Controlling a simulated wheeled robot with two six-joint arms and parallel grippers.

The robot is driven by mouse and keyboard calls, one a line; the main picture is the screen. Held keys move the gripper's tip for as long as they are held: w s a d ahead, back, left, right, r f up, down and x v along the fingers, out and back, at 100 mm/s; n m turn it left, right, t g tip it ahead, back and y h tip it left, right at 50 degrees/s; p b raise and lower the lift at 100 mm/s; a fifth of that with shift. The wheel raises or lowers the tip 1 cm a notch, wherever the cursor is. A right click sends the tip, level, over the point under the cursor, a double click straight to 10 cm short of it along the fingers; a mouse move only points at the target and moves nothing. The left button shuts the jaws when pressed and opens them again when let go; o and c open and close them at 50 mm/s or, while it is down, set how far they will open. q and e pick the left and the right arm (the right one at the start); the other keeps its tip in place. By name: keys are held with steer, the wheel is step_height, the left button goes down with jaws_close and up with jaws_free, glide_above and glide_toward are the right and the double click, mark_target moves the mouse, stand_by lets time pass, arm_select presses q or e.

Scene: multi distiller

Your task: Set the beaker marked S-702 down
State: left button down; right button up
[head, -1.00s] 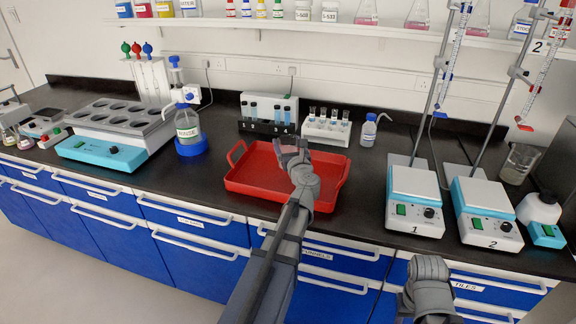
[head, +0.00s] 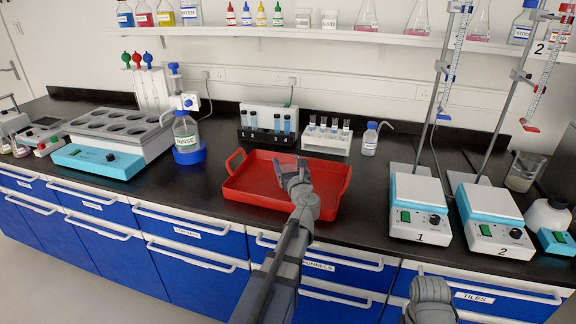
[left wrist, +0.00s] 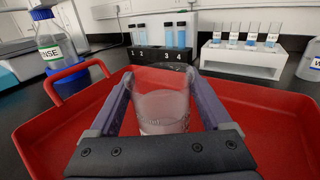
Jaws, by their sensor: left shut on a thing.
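My left gripper (head: 292,178) is over the red tray (head: 236,183) in the head view. In the left wrist view its two fingers (left wrist: 162,92) are shut on a clear glass beaker (left wrist: 162,108), one on each side. The beaker is upright, with pale contents. Its marking cannot be read here. The red tray (left wrist: 275,110) spreads around and below it. Whether the beaker's base touches the tray floor is hidden. In the head view the beaker is barely discernible at the gripper. Part of my right arm shows at the bottom right, without clear fingers.
Behind the tray stand a dark vial rack (head: 268,135) and a white tube rack (head: 328,141). A rinse bottle (head: 186,132) is at left, a small wash bottle (head: 369,139) at back right. Two hotplates (head: 418,205) stand to the right. The tray floor around the beaker looks clear.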

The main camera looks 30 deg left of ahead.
arm_select(q)
steer(key=shift+f, duration=0.15)
jaws_free()
steer(key=shift+r, duration=0.2)
steer(key=v, duration=1.2)
